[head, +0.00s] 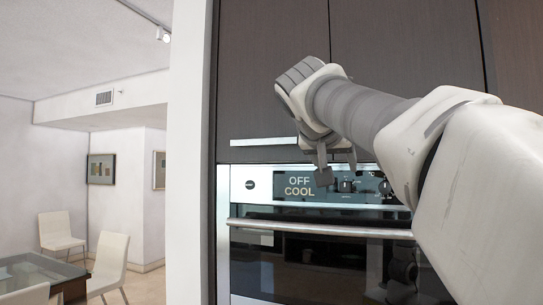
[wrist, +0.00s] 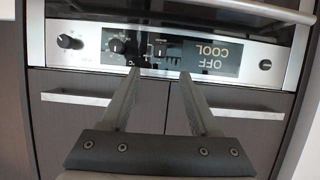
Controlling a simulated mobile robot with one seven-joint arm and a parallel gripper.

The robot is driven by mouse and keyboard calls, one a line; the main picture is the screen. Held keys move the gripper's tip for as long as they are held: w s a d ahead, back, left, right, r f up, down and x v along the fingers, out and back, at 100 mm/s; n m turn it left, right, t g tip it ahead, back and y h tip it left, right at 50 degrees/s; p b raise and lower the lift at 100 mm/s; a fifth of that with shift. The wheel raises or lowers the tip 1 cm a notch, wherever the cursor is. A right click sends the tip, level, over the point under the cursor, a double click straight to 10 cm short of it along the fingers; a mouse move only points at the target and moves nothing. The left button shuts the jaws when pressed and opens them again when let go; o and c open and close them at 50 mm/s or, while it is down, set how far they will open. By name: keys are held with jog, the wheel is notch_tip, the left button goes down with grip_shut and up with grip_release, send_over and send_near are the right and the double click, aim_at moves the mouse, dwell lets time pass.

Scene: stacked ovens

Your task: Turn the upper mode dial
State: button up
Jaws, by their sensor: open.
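The oven's control panel (head: 270,184) has a display reading OFF COOL (head: 299,186), with a small dark knob (head: 346,185) right of it and a dial (head: 385,187) partly behind my arm. In the wrist view the panel is upside down, showing the small knob (wrist: 160,48), the dial with markings around it (wrist: 117,46) and another black knob (wrist: 68,41) at left. I cannot tell which is the mode dial. My gripper (head: 338,172) is open and empty in front of the panel. In the wrist view its fingertips (wrist: 159,73) lie just below the small knob, apparently touching nothing.
A horizontal oven door handle (head: 320,230) runs below the panel. Dark cabinet doors (head: 400,45) with a bar handle (head: 264,142) are above it. A round button (head: 250,184) is at the panel's left end. A white wall edge (head: 188,150) stands left; chairs and a table are farther away.

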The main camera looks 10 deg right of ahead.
jog(key=v, duration=0.5)
jog(key=shift+s+a+r, duration=0.15)
jog(key=shift+a, duration=0.05)
jog(key=s+a+f+n+g+y, duration=0.2)
jog(key=s+f, duration=0.4)
jog(key=f, duration=0.7)
jog(key=s+a+f+n+g+y, duration=0.1)
jog(key=s+f, duration=0.6)
jog(key=f, duration=0.7)
jog(key=s+a+f+n+g+y, duration=0.2)
jog(key=s+f, duration=0.4)
jog(key=f, duration=0.8)
jog(key=shift+s+a+f+n+g+y, duration=0.25)
jog(key=shift+s+a+n+g+y, duration=0.1)
jog(key=shift+a+n+y, duration=0.7)
